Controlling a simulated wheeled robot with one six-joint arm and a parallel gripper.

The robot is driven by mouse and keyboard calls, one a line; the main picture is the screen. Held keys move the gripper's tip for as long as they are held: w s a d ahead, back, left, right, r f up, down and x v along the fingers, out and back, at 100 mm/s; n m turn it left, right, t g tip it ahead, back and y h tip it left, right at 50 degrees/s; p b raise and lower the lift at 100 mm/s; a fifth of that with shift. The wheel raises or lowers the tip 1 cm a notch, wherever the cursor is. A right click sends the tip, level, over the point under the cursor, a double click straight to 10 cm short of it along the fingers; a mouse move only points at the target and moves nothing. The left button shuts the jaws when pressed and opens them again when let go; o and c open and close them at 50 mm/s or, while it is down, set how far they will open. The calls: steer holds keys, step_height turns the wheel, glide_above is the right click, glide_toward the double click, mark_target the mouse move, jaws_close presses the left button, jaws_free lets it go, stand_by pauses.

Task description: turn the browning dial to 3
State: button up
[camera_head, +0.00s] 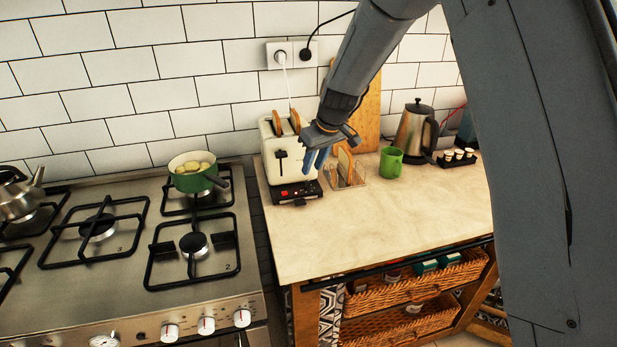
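A cream toaster (275,163) stands at the back left of the worktop, with browned bread slices (286,124) sticking out of its top. A black lever shows on its front. Its dark base panel (297,192) carries a small red-lit part and other controls. The browning dial and its numbers are too small to make out. My gripper (316,162) points down with blue fingers, just right of the toaster's front and above the base panel in the picture. Whether it touches the toaster, and how far its fingers are apart, I cannot tell.
A toast rack (346,172) with bread stands close to the right of my gripper. A green mug (391,162), a steel kettle (414,132) and a tray of small jars (458,157) are farther right. A green pot (193,174) sits on the stove. The front worktop (370,225) is clear.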

mark_target(307, 181)
steer(key=shift+p+x, duration=1)
steer(key=shift+x, duration=2.4)
jaws_close()
